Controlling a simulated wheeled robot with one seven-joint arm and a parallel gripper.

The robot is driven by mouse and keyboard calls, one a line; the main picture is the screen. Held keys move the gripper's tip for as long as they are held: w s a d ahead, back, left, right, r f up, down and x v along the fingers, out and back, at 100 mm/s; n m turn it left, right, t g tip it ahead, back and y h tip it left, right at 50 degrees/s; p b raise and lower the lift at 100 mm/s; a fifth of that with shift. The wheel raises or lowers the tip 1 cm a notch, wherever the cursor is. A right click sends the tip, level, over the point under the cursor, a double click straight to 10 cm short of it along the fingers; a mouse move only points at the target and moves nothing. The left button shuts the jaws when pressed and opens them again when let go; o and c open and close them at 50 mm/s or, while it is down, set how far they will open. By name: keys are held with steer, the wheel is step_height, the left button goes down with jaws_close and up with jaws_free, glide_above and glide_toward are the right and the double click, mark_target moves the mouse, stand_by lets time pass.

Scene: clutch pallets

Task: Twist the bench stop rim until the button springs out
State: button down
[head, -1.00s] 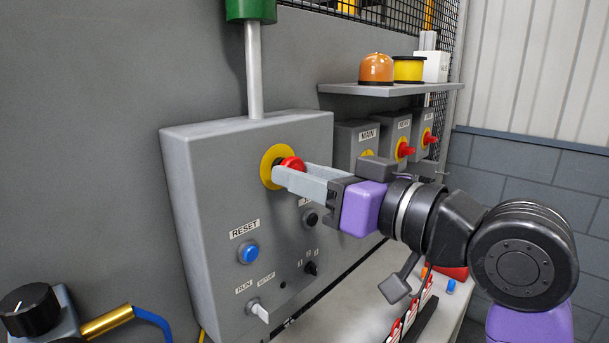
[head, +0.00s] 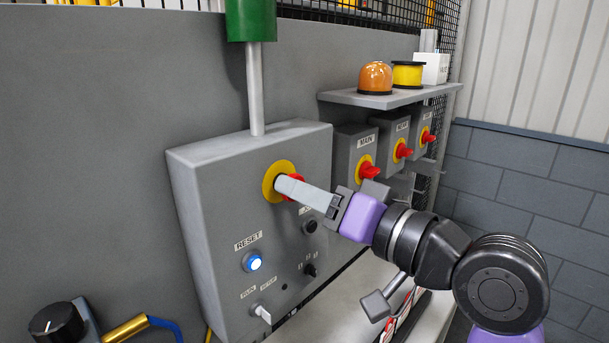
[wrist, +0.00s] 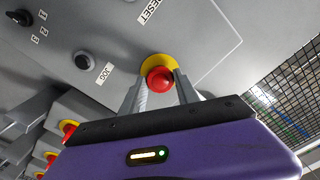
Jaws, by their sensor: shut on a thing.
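The red bench stop button (head: 293,187) sits on a yellow disc (head: 273,172) on the front of the grey control box (head: 215,220). In the wrist view the red button (wrist: 160,79) shows between my two fingers, with the yellow disc (wrist: 152,61) behind it. My gripper (head: 285,185) is shut on the button's rim, one finger on each side. In the head view the near finger hides part of the button.
Three boxes with red rotary handles, one labelled MAIN (head: 366,168), stand right of the control box under a shelf (head: 390,98). The shelf holds an orange dome (head: 375,78) and a yellow spool (head: 408,74).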

steer(key=shift+r+m+p, duration=0.1)
steer(key=shift+m+p, duration=0.8)
steer(key=shift+m, duration=0.1)
steer(key=c, duration=0.9)
jaws_free()
steer(key=b+v, duration=0.2)
steer(key=v, duration=0.5)
steer(key=shift+s+d, duration=0.2)
steer(key=shift+d, duration=0.15)
